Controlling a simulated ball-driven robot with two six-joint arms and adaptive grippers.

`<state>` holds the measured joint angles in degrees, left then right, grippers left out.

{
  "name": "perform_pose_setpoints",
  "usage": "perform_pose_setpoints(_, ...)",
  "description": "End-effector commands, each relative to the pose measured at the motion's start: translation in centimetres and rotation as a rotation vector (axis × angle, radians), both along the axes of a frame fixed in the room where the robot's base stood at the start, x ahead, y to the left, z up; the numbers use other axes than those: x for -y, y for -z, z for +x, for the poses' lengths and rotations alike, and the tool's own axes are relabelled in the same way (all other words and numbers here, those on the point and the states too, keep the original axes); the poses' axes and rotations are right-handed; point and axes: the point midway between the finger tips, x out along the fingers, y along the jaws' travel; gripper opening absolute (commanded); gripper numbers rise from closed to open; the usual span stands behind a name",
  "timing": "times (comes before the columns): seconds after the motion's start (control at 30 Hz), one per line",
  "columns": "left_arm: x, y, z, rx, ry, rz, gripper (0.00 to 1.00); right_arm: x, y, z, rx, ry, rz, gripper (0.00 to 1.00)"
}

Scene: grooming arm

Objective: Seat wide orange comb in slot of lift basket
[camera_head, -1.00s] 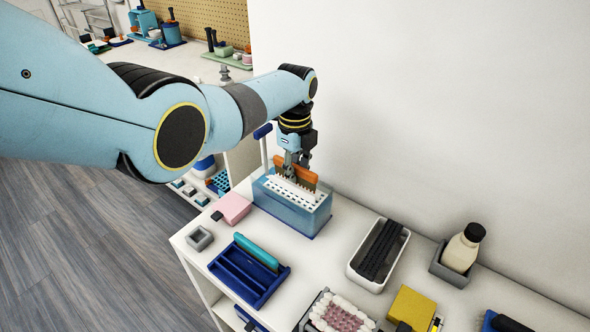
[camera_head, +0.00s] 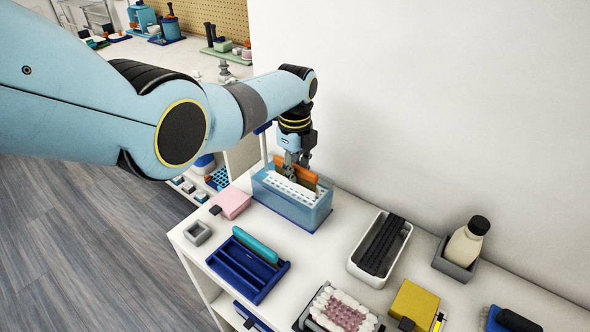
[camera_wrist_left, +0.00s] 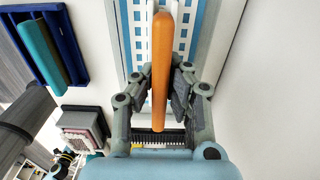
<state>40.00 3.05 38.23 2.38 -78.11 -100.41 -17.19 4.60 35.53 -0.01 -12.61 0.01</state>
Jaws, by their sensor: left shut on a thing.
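The wide orange comb (camera_head: 309,176) is at the lift basket (camera_head: 288,208), a translucent blue box with a white slotted insert. My left gripper (camera_head: 291,172) is shut on the comb from above, over the basket. In the left wrist view, the comb (camera_wrist_left: 161,60) shows as a long orange bar between the fingers (camera_wrist_left: 161,86), above the white insert with its blue square openings. The comb's lower part is hidden, so I cannot tell how deep it sits in a slot. My right gripper is not in view.
A pink block (camera_head: 233,203), a small grey holder (camera_head: 197,233) and a dark blue tray (camera_head: 246,272) stand left and in front of the basket. A white bin (camera_head: 369,282) of black items and a bottle (camera_head: 465,243) stand right. A wall rises behind.

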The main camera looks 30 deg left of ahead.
Motion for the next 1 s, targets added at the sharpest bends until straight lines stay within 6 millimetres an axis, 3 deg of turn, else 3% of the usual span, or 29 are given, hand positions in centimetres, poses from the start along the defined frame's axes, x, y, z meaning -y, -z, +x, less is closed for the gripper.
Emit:
perform_pose_setpoints(0.1, 0.0, 0.0, 0.0, 0.000, 0.000, -0.001, 0.00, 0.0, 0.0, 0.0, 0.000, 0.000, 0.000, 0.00)
perform_pose_setpoints(0.13, 0.0, 0.0, 0.0, 0.000, 0.000, -0.001, 0.09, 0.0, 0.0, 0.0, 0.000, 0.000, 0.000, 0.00)
perform_pose_setpoints(0.33, 0.0, 0.0, 0.0, 0.000, 0.000, 0.000, 0.35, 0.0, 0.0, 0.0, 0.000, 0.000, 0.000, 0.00)
perform_pose_setpoints(0.73, 0.0, -0.8, 0.1, 0.001, 0.000, 0.000, 0.35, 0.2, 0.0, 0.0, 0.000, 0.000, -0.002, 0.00)
perform_pose_setpoints(0.87, 0.0, -2.6, 0.1, 0.004, 0.000, 0.000, 0.35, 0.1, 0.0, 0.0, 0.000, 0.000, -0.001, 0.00)
perform_pose_setpoints(1.0, 0.0, -5.9, 0.1, 0.005, 0.000, 0.000, 0.35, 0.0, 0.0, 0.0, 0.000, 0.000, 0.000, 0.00)
